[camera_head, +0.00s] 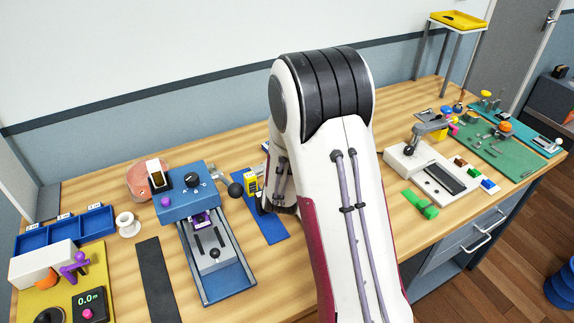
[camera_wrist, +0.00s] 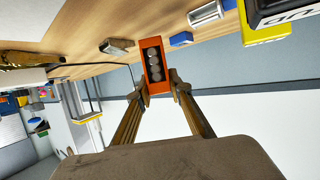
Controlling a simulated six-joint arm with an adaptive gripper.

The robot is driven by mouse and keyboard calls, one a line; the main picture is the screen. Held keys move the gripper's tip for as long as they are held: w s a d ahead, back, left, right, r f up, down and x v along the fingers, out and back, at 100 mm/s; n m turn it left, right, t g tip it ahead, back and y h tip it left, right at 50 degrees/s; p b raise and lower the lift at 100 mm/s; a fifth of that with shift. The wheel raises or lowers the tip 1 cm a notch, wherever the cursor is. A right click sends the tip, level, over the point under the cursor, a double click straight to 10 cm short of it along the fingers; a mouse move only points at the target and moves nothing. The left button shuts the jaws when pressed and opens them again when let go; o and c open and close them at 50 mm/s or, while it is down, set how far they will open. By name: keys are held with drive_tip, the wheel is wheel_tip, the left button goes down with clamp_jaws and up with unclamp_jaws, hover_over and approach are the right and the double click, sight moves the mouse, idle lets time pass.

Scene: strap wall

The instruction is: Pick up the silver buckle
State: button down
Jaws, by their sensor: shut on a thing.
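My gripper (camera_wrist: 158,88) shows in the wrist view, its two fingers closed on an orange block (camera_wrist: 142,74) with a dark recess holding round grey pieces. The fingertips press on either side of one end of the block. A small silver-grey piece (camera_wrist: 117,46) lies on the wooden surface to its left, apart from the fingers. A larger silver piece (camera_wrist: 208,14) lies to the upper right. I cannot tell which of these is the silver buckle. In the head view my arm hides the gripper and the block.
In the wrist view a blue block (camera_wrist: 181,39) and a yellow and dark box (camera_wrist: 270,22) are near the silver pieces. In the head view, a blue press (camera_head: 187,192) stands left of my arm on the wooden bench, and a white lever device (camera_head: 410,160) stands right.

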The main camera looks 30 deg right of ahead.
drive_tip(key=shift+f, duration=1.85)
drive_tip(key=shift+f, duration=0.1)
drive_tip(key=c, duration=1.8)
unclamp_jaws()
drive_tip(key=shift+v, duration=6.1)
drive_tip(key=shift+d, duration=0.1)
drive_tip(key=shift+w+r, duration=0.1)
drive_tip(key=shift+r, duration=0.1)
